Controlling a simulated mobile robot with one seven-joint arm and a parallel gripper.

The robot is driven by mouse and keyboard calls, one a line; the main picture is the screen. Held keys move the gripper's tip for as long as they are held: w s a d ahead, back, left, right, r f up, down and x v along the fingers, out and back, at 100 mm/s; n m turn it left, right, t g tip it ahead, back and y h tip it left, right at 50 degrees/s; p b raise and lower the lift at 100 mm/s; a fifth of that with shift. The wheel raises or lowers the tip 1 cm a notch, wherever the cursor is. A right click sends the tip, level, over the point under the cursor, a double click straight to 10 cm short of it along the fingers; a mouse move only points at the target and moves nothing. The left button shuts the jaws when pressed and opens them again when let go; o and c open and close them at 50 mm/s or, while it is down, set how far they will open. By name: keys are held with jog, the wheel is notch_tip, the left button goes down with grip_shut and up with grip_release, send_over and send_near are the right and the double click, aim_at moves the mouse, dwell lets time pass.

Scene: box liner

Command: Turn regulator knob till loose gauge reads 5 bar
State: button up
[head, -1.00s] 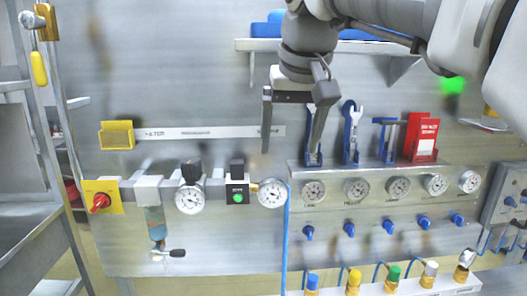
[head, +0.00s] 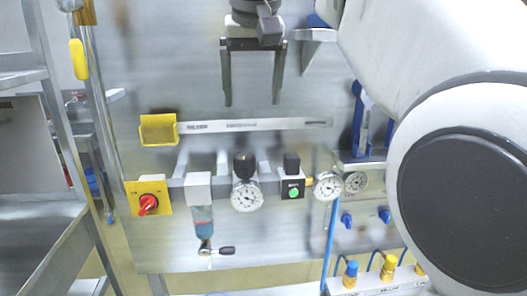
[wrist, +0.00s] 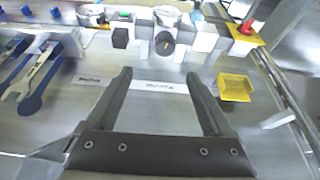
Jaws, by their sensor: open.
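The regulator's black knob (head: 245,166) stands on top of the regulator, above a round white-faced gauge (head: 247,196). The knob also shows in the wrist view (wrist: 165,42), beyond my fingertips. Another white-faced gauge (head: 327,186) sits to the right on a brass fitting, near a blue hose; I cannot tell which gauge is the loose one, and the readings are too small to make out. My gripper (head: 252,103) is open and empty, fingers pointing down, above the regulator knob in the head view and apart from it. It also shows open in the wrist view (wrist: 158,74).
A red rotary handle on a yellow plate (head: 148,203), a filter bowl (head: 203,221) and a black-topped block with a green light (head: 292,188) share the regulator's line. A yellow holder (head: 158,129) and a label strip (head: 240,125) are above. My arm hides the right side.

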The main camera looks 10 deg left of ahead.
jog(key=a, duration=0.1)
jog(key=b, duration=0.2)
send_near(245, 156)
jog(key=x, duration=1)
jog(key=shift+w+f, duration=0.1)
jog(key=shift+f, duration=0.1)
jog(key=c, duration=1.4)
jog(key=shift+o, duration=0.2)
jog(key=shift+r+n, duration=0.1)
jog(key=shift+n, duration=0.2)
